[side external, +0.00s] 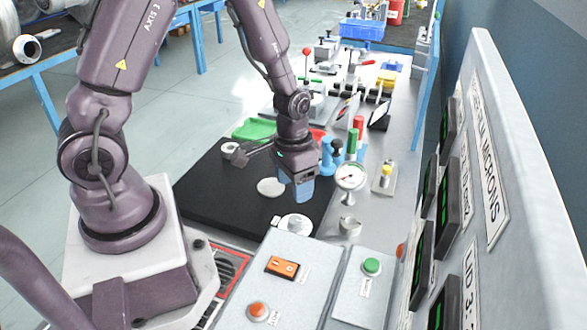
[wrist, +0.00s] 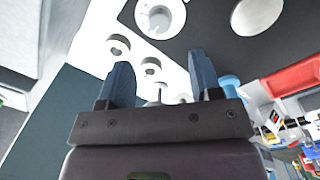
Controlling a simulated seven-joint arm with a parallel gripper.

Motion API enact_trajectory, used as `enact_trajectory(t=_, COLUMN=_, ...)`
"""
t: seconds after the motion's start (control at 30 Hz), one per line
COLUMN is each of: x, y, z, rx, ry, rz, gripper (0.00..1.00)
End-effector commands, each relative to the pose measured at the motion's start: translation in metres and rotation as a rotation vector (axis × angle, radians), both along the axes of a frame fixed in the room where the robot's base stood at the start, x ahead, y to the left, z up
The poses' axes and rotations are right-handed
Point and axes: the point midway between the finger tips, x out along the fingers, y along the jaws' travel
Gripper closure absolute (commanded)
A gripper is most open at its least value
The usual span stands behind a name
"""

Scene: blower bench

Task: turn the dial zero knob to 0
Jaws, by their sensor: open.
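My gripper (side external: 301,190) points down at the right edge of the black mat, its blue fingers showing. In the wrist view, my gripper (wrist: 161,78) is open, with its two fingers apart and nothing held between them. A white round knob with tick marks around it (wrist: 160,17) sits beyond the fingertips at the top of the wrist view. It looks like the dial zero knob, but I cannot read its label or setting. A white round piece (side external: 294,224) at the mat's near edge may be the same knob. A dial gauge (side external: 351,177) stands right of my gripper.
A white disc (side external: 270,187) lies on the black mat (side external: 215,190). Blue and green posts (side external: 351,143) stand close to my gripper's right. A small metal cup (side external: 349,227) and control boxes (side external: 285,265) are nearer the camera. The mat's left part is clear.

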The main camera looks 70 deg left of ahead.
Motion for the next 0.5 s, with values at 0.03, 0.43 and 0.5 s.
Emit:
enact_trajectory(t=0.03, x=0.000, y=0.000, z=0.009, rx=0.001, ry=-0.004, rz=-0.001, gripper=0.42)
enact_trajectory(t=0.43, x=-0.001, y=0.001, z=0.034, rx=0.000, ry=0.002, rz=0.000, gripper=0.42)
enact_trajectory(t=0.5, x=-0.001, y=0.001, z=0.033, rx=0.000, ry=0.002, rz=0.000, gripper=0.42)
